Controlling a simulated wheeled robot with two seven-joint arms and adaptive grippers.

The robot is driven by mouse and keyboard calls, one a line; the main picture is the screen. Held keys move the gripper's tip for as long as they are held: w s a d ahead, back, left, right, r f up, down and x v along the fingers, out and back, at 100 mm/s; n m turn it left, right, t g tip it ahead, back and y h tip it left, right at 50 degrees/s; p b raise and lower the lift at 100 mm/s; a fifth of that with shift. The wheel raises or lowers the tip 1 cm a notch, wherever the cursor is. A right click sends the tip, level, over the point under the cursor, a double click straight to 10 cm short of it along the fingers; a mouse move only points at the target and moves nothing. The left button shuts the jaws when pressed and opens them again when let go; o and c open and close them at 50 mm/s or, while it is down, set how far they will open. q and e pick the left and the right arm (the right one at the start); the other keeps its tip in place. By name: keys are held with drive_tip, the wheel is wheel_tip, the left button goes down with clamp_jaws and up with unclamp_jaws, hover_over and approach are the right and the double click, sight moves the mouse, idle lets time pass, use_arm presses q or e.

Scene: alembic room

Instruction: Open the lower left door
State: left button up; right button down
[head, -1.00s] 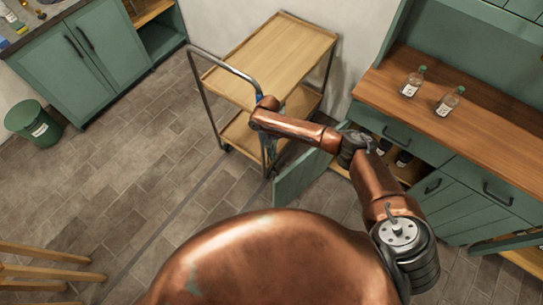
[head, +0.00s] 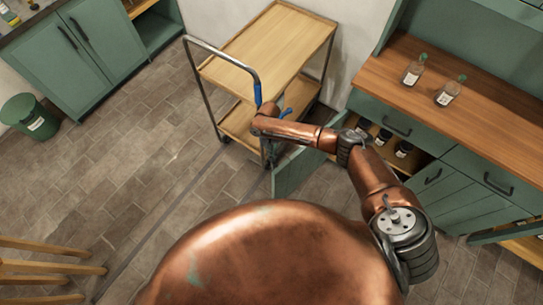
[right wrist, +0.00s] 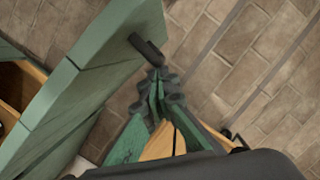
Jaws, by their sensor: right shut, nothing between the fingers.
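The lower left door (head: 300,172) of the green cabinet on the right is swung out, with dark jars (head: 403,148) showing in the opening. In the right wrist view the green door (right wrist: 85,85) fills the left side, and its dark bar handle (right wrist: 147,47) sticks out near the top. My right gripper (right wrist: 160,82) is shut and empty, its dark fingertips just below the handle in the picture; whether they touch the door I cannot tell. In the head view my right arm reaches left across the door, and its gripper is mostly hidden. My left gripper is out of view.
A wooden trolley (head: 270,45) with a metal handle stands close behind the right arm's end. Two bottles (head: 413,72) stand on the cabinet's wooden counter (head: 400,75). Another low cabinet door (head: 505,232) at far right stands out. Open tiled floor (head: 150,150) lies to the left.

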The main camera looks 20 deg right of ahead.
drive_tip(key=s+d+n+p, duration=0.2)
drive_tip(key=s+d+p, duration=0.1)
drive_tip(key=s+p, duration=0.2)
drive_tip(key=s+d+n+h+p, duration=0.1)
drive_tip(key=s+d+p, duration=0.2)
drive_tip(key=s+p, duration=0.2)
drive_tip(key=s, duration=0.2)
drive_tip(key=shift+s+d+n+p, duration=0.25)
drive_tip(key=shift+s+n+p, duration=0.1)
drive_tip(key=shift+s+n, duration=0.05)
drive_tip(key=shift+r, duration=0.15)
drive_tip(key=p+v, duration=0.9)
drive_tip(key=shift+r, duration=0.4)
drive_tip(key=shift+a, duration=0.15)
